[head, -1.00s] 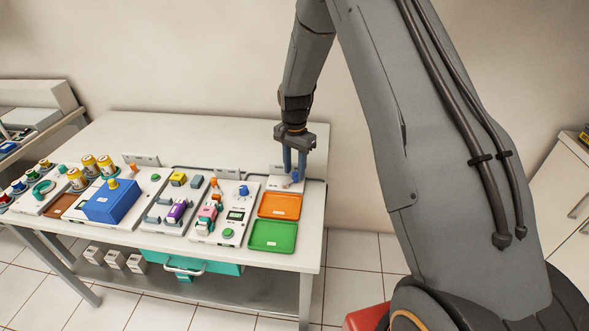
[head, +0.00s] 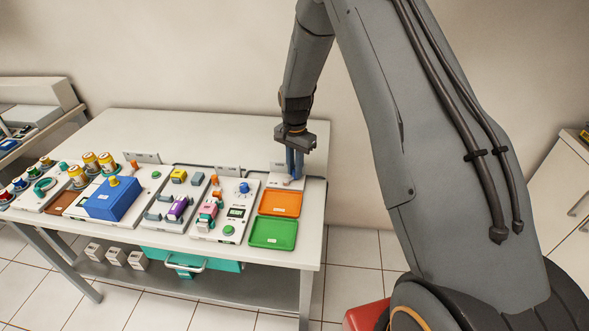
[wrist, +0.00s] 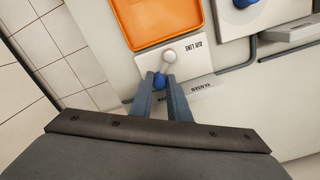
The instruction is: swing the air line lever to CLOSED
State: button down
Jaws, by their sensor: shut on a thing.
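The air line panel (head: 280,183) is a small white plate at the table's back right, behind the orange tray. In the wrist view the plate (wrist: 202,63) carries upside-down "AIR LINE" lettering. The lever's round grey pivot (wrist: 169,56) stands on it, and the lever's blue end (wrist: 159,80) points toward my gripper. My gripper (wrist: 163,82) points down with its fingers on both sides of the blue end, shut on it. In the head view my gripper (head: 295,174) hides most of the lever.
The orange tray (head: 262,210) and green tray (head: 253,242) lie in front of the panel. A white panel with a blue knob (head: 243,187) is to the left. A grey tube (wrist: 237,70) runs beside the plate. The table's back left is clear.

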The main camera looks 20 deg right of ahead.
jog(key=n+b, duration=0.1)
jog(key=n, duration=0.1)
jog(key=w+a+n+b, duration=0.1)
jog(key=n+b, duration=0.1)
jog(key=n, duration=0.1)
jog(key=shift+w, duration=0.2)
jog(key=shift+w+a+n+b, duration=0.1)
jog(key=shift+a+n+b, duration=0.15)
jog(key=shift+n, duration=0.55)
jog(key=shift+w+a+n+b, duration=0.15)
jog(key=shift+a+n+b, duration=0.1)
jog(key=shift+n, duration=0.55)
jog(key=shift+w+a+n+b, duration=0.15)
jog(key=shift+n+b, duration=0.1)
jog(key=shift+n, duration=0.55)
jog(key=shift+r, duration=0.1)
jog(key=c, duration=1.7)
grip_release()
jog(key=shift+o, duration=0.2)
jog(key=shift+d, duration=0.1)
